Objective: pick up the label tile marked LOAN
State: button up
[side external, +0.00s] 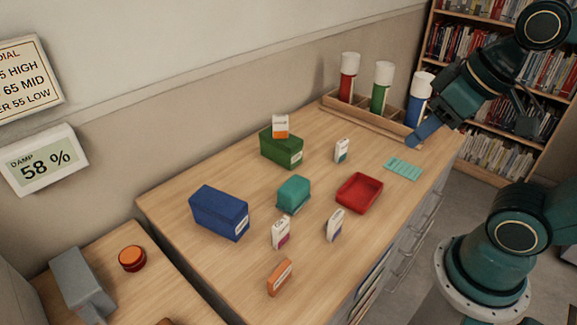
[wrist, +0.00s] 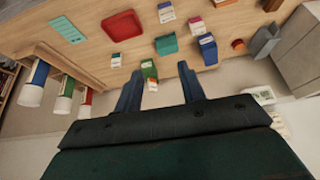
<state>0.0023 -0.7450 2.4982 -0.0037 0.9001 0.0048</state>
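Several small label tiles stand on the wooden counter, and their lettering is too small to read, so I cannot tell which says LOAN. An orange-and-white tile (side external: 281,127) is on the green box (side external: 282,149). A white-and-teal tile (side external: 342,150), a white-and-magenta tile (side external: 281,233) and a white-and-blue tile (side external: 334,225) stand upright. An orange tile (side external: 279,277) is at the front edge. My gripper (wrist: 160,73) is open and empty, its fingers apart in the wrist view. The green box (wrist: 148,68) shows between them, farther off.
A blue box (side external: 219,212), a teal box (side external: 293,193) and a red tray (side external: 359,192) stand among the tiles. A teal card (side external: 403,169) lies flat. A wooden rack (side external: 371,121) with three coloured tubes stands at the far end, close to my arm. Bare counter lies between the objects.

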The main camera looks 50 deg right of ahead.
jog(key=w+d+f+m+g+y, duration=0.2)
jog(key=w+f+m+g+y, duration=0.35)
jog(key=w+f+m, duration=0.4)
jog(key=w+d+f+m+y, duration=0.1)
jog(key=d+f+m+y, duration=0.2)
jog(key=f, duration=0.4)
jog(key=w+d+f+m+g+y, duration=0.1)
jog(key=w+d+f+m+y, duration=0.1)
jog(key=d+f+m+y, duration=0.1)
notch_tip(320, 180, down, 4)
jog(key=shift+w+r+m+y, duration=0.1)
jog(key=shift+w+m+y, duration=0.1)
jog(key=shift+m+y, duration=0.75)
send_near(333, 224)
jog(key=shift+w+a+f, duration=0.1)
jog(key=shift+a+f, duration=0.6)
jog(key=shift+a, duration=0.25)
jog(key=shift+w+a+f, duration=0.1)
jog(key=shift+a+f, duration=0.65)
jog(key=shift+a, duration=0.2)
